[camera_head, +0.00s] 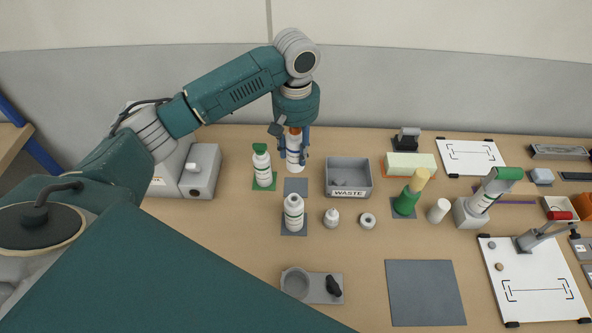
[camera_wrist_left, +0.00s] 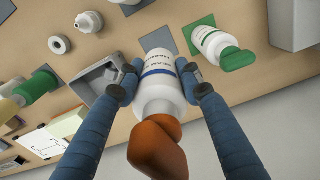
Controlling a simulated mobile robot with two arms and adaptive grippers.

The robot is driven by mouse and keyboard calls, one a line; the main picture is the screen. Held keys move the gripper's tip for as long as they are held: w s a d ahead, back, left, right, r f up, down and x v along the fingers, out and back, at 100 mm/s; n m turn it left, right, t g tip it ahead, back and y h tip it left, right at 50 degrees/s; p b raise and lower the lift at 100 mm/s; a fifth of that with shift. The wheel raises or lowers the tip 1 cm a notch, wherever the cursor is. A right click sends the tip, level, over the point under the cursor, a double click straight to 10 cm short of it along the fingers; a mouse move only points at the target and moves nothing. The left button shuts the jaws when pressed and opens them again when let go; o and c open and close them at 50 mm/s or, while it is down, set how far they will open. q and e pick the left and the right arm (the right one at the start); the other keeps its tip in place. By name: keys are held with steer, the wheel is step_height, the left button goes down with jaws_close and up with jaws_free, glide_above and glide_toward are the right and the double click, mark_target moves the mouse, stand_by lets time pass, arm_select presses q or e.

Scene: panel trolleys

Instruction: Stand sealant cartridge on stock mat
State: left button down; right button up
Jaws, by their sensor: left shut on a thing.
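My left gripper (camera_head: 294,146) is shut on a white bottle (camera_head: 294,158) with an orange cap and blue stripe. In the left wrist view the bottle (camera_wrist_left: 157,88) sits between the two fingers (camera_wrist_left: 158,82), cap toward the camera. It is roughly upright; I cannot tell if its base touches the table. A small bare grey mat (camera_head: 296,187) lies just in front of its base. A large bare grey mat (camera_head: 427,292) lies at the front right. No label names the sealant cartridge; a green-and-white cylinder (camera_head: 488,190) leans in a grey holder. My right gripper is not in view.
A green-capped bottle (camera_head: 262,165) stands close left on a green mat. A white bottle (camera_head: 294,212) stands in front on a grey mat. A grey bin (camera_head: 348,191) is close right. A green-and-yellow item (camera_head: 411,193) stands further right.

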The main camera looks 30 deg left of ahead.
mark_target(296, 164)
arm_select(q)
step_height(296, 164, down, 5)
steer(key=shift+p, duration=0.4)
steer(key=shift+f, duration=0.65)
step_height(296, 164, down, 3)
steer(key=shift+f+p, duration=0.15)
steer(key=shift+p, duration=0.3)
steer(key=shift+w+f, duration=0.1)
steer(key=shift+f, duration=0.1)
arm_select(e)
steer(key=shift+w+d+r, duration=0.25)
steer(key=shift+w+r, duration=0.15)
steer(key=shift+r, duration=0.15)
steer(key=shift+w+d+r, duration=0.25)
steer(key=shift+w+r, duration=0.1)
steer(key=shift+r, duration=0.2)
arm_select(q)
steer(key=shift+f, duration=0.15)
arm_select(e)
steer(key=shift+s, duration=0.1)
arm_select(q)
steer(key=c, duration=1.1)
jaws_free()
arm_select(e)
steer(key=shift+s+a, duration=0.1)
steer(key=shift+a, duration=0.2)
